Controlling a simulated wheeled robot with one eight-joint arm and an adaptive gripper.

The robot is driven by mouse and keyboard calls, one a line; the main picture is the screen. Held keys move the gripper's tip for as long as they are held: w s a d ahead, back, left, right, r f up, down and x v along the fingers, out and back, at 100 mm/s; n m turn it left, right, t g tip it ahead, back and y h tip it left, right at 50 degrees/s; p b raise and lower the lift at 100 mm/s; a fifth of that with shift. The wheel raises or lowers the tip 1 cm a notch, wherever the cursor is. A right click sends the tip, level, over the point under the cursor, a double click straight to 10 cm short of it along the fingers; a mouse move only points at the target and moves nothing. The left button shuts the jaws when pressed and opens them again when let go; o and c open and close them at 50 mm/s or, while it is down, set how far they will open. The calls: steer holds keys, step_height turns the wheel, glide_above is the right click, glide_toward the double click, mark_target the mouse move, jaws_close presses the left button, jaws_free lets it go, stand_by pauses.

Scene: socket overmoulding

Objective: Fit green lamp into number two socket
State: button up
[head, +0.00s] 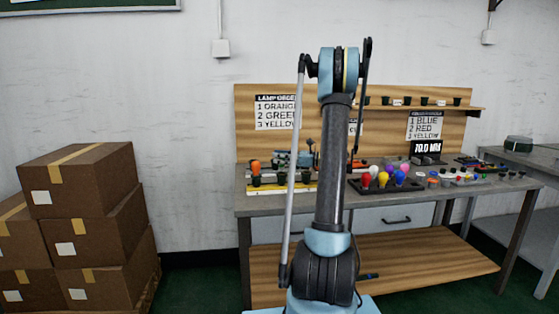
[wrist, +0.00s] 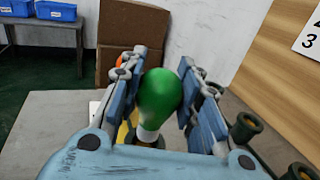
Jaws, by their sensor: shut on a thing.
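The green lamp (wrist: 158,100) is held between the two blue finger pads of my gripper (wrist: 160,85), bulb upward and white base downward. A dark socket rim seems to show just below the base; I cannot tell whether the base is inside it. In the head view my gripper (head: 283,158) is a small blue shape above the socket board, partly behind my arm, and the green lamp cannot be made out. The orange lamp (head: 255,166) stands upright in the leftmost socket; a bit of it shows behind the left finger in the wrist view (wrist: 121,61).
Dark empty sockets (wrist: 246,127) stand to the right of the gripper. A black tray (head: 357,186) with several coloured lamps is right of my arm on the workbench (head: 300,204). The order sign (head: 276,113) hangs on the back panel. Cardboard boxes (head: 88,180) are stacked left.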

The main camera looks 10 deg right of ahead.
steer(key=shift+f, duration=1.15)
steer(key=o, duration=1.1)
steer(key=shift+o, duration=0.2)
steer(key=v, duration=1.2)
steer(key=shift+a, duration=0.1)
